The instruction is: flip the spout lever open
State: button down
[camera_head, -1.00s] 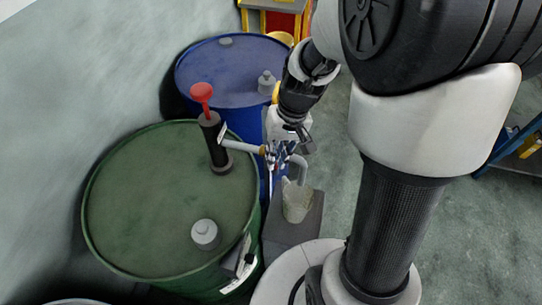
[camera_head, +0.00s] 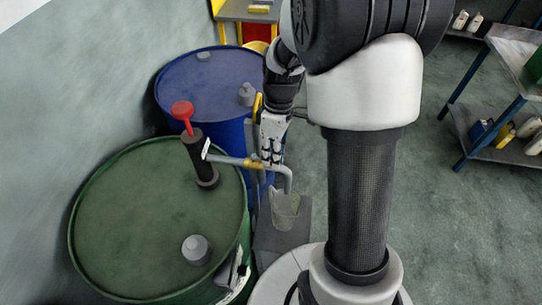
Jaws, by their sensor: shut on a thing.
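The green drum (camera_head: 130,215) stands at the left with a black hand pump (camera_head: 199,160) topped by a red handle (camera_head: 182,112). A grey spout pipe (camera_head: 226,160) runs right from the pump through a brass-coloured valve (camera_head: 253,162) and bends down over a clear jug (camera_head: 285,210). My gripper (camera_head: 267,157) points down at the valve, its fingers close together on the spout lever. The lever between the fingers is mostly hidden, so its exact angle cannot be told.
The jug stands on a grey stand (camera_head: 283,240) beside the green drum. A blue drum (camera_head: 205,90) is close behind. A grey cap (camera_head: 195,249) sits on the green drum. A blue-framed shelf (camera_head: 500,145) with bottles is at right. Floor between is clear.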

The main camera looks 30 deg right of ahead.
jog(key=shift+w+d+n+p, duration=0.15)
jog(key=shift+w+n+p, duration=0.1)
jog(key=shift+n, duration=0.3)
jog(key=shift+w+d+n+p, duration=0.1)
jog(key=shift+w+d+n, duration=0.1)
jog(key=shift+n, duration=0.35)
jog(key=c, duration=1.6)
grip_release()
jog(key=shift+c, duration=0.2)
notch_tip(320, 180, up, 12)
jog(key=w+d, duration=0.1)
jog(key=w, duration=0.1)
jog(key=shift+d, duration=0.15)
jog(key=shift+f, duration=0.1)
